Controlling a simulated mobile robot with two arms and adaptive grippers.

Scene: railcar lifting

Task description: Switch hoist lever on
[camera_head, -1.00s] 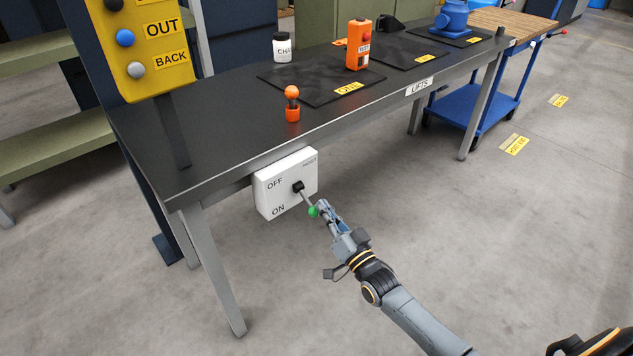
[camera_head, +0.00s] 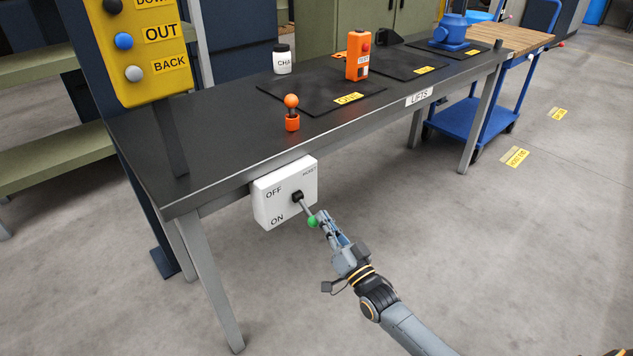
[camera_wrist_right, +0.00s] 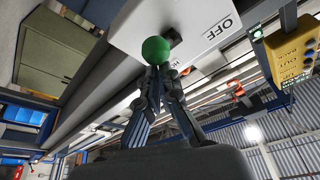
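The hoist switch box (camera_head: 268,205) is white and hangs on the table's front edge, with OFF printed above ON. Its lever (camera_head: 306,208) sticks out of a black pivot and slants down to the right, ending in a green knob (camera_head: 313,221). The knob also shows in the right wrist view (camera_wrist_right: 156,50). My right gripper (camera_head: 324,218) is at the knob from the front right. In the wrist view its fingers (camera_wrist_right: 163,76) come together just below the knob, and it looks shut, with no clear grip on the knob. My left gripper is out of view.
A yellow button panel (camera_head: 145,50) stands at left. A blue cart (camera_head: 475,115) is behind. The floor in front is clear.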

